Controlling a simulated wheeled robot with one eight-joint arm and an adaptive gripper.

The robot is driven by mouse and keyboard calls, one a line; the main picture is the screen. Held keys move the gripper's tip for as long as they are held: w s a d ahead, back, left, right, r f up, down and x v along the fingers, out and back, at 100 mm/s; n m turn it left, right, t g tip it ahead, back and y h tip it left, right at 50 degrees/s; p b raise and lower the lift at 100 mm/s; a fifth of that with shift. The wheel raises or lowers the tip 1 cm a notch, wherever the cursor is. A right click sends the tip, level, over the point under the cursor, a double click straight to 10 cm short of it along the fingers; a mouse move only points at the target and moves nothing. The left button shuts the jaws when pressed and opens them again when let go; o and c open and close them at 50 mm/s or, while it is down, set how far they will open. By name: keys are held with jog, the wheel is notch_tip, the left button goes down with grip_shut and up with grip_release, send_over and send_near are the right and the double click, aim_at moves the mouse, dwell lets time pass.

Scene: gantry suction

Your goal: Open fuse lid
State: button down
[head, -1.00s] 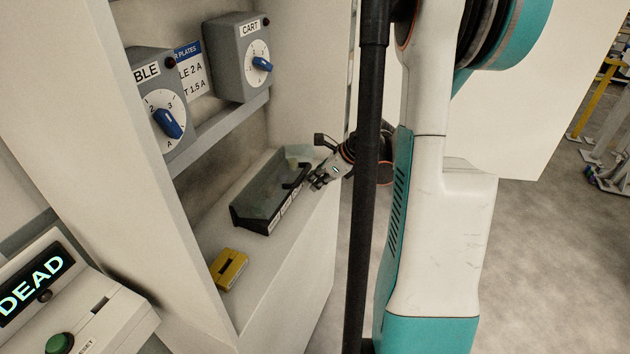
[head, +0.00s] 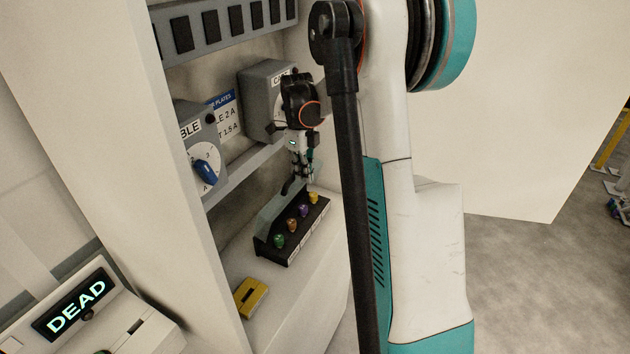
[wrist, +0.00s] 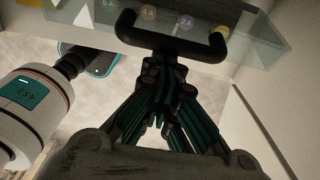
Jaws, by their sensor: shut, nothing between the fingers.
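The fuse box (head: 277,253) sits on the cabinet shelf with its clear lid (head: 268,212) swung up. A row of coloured fuses (head: 291,223), green, orange, purple and yellow, is exposed in front of the lid. The lid's black handle (head: 289,187) is near the raised edge. My gripper (head: 304,172) points down right by the handle, shut and empty. In the wrist view, the shut fingers (wrist: 166,88) are close to the handle bar (wrist: 172,42), with fuses blurred through the lid (wrist: 245,45). Whether they touch the handle I cannot tell.
A yellow block (head: 250,297) lies on the shelf left of the fuse box. Dial boxes for cable (head: 196,150) and cart (head: 262,92) are above, the cart one partly behind my wrist. The DEAD display (head: 78,305) stands at lower left.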

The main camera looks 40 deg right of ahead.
jog(key=shift+w+a+r, duration=0.25)
jog(key=shift+w, duration=0.3)
jog(key=shift+w+a+r, duration=0.2)
jog(key=shift+w+r, duration=0.05)
jog(key=shift+w, duration=0.35)
jog(key=shift+w+a+r, duration=0.25)
jog(key=shift+w, duration=0.3)
jog(key=shift+r, duration=0.1)
